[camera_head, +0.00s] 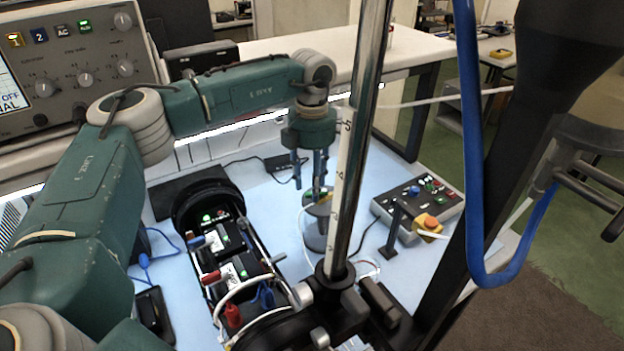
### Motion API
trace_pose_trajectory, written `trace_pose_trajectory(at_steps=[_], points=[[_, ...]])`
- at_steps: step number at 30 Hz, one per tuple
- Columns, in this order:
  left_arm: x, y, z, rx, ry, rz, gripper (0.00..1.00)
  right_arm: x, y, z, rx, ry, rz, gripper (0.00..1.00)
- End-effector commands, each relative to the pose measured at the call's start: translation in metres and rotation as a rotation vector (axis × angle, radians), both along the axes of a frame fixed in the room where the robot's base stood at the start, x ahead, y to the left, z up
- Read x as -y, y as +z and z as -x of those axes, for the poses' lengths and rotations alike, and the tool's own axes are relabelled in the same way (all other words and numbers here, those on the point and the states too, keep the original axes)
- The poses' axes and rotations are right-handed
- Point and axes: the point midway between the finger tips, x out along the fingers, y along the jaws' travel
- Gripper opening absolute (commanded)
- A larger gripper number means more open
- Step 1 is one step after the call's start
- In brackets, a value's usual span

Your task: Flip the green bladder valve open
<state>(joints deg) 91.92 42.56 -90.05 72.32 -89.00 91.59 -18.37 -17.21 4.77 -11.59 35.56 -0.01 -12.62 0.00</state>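My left gripper (309,178) hangs down from the green arm over the blue-topped table, near the middle of the view. Its two blue-grey fingers are apart, with nothing seen between them. Just below the right finger stands a short grey cylinder (314,236) with a small green and yellow part (318,196) on top, which may be the bladder valve. The fingertip is close to this part; I cannot tell whether they touch. I cannot make out the valve handle's position.
An upright metal post (357,140) with a white scale stands right of the gripper. An open black cylindrical housing (190,204) with electronics and cables lies to the left. A button box (418,205) sits at the right. A blue hose (475,200) hangs in front.

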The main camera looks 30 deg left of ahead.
Motion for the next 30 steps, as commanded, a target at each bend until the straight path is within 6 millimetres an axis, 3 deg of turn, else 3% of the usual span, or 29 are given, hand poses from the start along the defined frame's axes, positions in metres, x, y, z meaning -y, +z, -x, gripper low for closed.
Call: trace_pose_trajectory(at_steps=[4, 11, 18, 23, 30], points=[[-0.001, -0.007, 0.001, -0.001, 0.0, -0.001, 0.39, -0.005, 0.004, -0.018, 0.027, -0.001, -0.007, 0.0], [0.0, -0.008, 0.0, -0.001, 0.0, -0.001, 0.39, -0.008, 0.003, -0.008, 0.011, -0.003, -0.01, 0.0], [0.0, -0.008, 0.0, 0.0, 0.0, 0.0, 0.0, -0.006, 0.002, 0.009, -0.012, -0.004, -0.006, 0.0], [0.0, -0.009, 0.001, 0.0, 0.018, 0.0, 0.0, -0.003, -0.001, 0.007, -0.011, -0.005, -0.003, 0.0], [0.004, -0.011, 0.005, 0.001, 0.227, 0.001, 0.0, 0.0, -0.017, 0.001, -0.001, -0.004, 0.0, 0.0]])
